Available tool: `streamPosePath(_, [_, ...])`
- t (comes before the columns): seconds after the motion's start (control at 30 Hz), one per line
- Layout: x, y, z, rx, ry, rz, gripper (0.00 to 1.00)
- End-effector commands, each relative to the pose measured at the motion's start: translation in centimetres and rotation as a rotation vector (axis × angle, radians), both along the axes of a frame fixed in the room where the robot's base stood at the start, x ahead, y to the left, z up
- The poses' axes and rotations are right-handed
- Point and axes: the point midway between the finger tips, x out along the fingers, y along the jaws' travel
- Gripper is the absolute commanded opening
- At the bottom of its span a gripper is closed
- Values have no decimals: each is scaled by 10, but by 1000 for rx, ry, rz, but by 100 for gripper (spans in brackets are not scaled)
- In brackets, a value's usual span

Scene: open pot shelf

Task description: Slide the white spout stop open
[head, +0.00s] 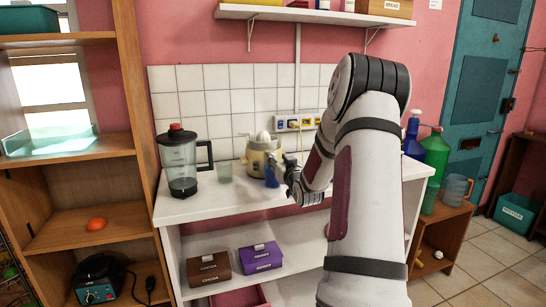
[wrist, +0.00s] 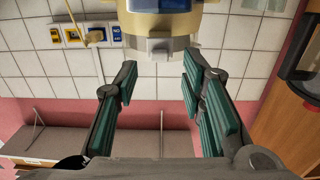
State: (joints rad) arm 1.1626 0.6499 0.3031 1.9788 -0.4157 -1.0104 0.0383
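A cream citrus juicer (head: 256,163) with a pale ridged cone on top stands on the white counter in the head view. My gripper (head: 282,172) is just right of the juicer, partly hidden by my arm. In the wrist view, which looks upside down, the juicer (wrist: 143,22) is at the top edge with a grey band. My gripper (wrist: 159,78) is open there, its green-padded fingers spread apart and empty, with the juicer ahead of the gap.
A blender (head: 181,165) and a clear cup (head: 225,172) stand left of the juicer. A wall socket strip (head: 290,125) is behind. Blue and green bottles (head: 435,155) are at the right. The counter front (head: 215,202) is clear.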

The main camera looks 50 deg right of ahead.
Motion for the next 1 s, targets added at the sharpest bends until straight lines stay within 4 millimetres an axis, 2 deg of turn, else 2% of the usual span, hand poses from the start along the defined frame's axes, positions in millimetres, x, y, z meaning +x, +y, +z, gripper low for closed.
streamPosePath(0.1, [19,-11,0,-1,-2,2,37])
streamPosePath(0.3, [37,-23,0,-1,1,1,37])
streamPosePath(0.7, [43,-27,0,1,1,0,37])
streamPosePath(0.73, [43,-27,0,1,1,1,32])
streamPosePath(0.87, [43,-26,0,0,1,0,3])
streamPosePath(1.0, [43,-27,0,0,1,0,0])
